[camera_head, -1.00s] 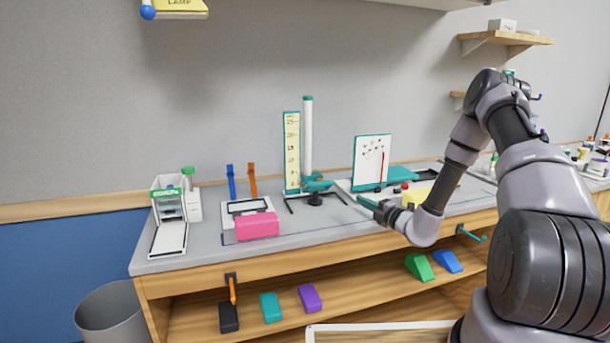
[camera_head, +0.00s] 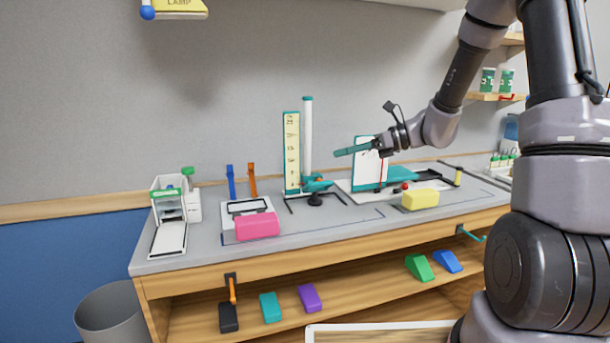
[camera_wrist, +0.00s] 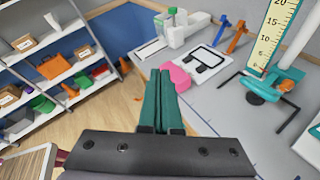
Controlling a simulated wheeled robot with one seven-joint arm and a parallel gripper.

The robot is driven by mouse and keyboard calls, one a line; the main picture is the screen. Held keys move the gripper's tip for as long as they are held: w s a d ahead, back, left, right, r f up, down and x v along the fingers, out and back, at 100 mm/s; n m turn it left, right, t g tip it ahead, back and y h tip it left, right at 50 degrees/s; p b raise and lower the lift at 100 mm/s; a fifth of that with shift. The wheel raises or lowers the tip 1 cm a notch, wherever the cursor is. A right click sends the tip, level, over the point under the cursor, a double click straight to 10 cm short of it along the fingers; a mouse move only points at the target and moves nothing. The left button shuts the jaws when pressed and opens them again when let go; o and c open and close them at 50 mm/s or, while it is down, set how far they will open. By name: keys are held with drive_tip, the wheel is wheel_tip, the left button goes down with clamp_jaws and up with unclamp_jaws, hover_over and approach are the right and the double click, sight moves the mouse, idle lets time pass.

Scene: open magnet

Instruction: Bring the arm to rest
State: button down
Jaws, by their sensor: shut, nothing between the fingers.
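My gripper (camera_head: 354,150) is raised above the workbench, in front of the white board with the teal edge (camera_head: 369,172). Its teal fingers point left in the head view. In the wrist view the two fingers (camera_wrist: 165,100) lie together, shut with nothing between them. My arm comes in from the right of the head view, bent up and over the bench. The gripper touches nothing that I can see.
The bench (camera_head: 330,226) holds a pink block (camera_head: 257,226), a yellow block (camera_head: 420,199), a scale-marked stand (camera_head: 292,152) and a white device (camera_head: 170,205). Wall shelves (camera_head: 497,97) are behind my arm at right. Free air lies left of the gripper.

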drive_tip(key=s+d+r+n+t+h, duration=0.2)
drive_tip(key=s+d+r+n+h, duration=0.4)
drive_tip(key=s+n, duration=0.3)
drive_tip(key=s+d+r+n+t+h, duration=0.2)
drive_tip(key=s+d+r+n+h, duration=0.4)
drive_tip(key=s+n, duration=0.4)
drive_tip(key=s+d+r, duration=0.1)
drive_tip(key=s+d, duration=0.1)
drive_tip(key=shift+s+d+r+n, duration=0.15)
drive_tip(key=shift+s+d+n, duration=0.05)
drive_tip(key=shift+s+n, duration=0.15)
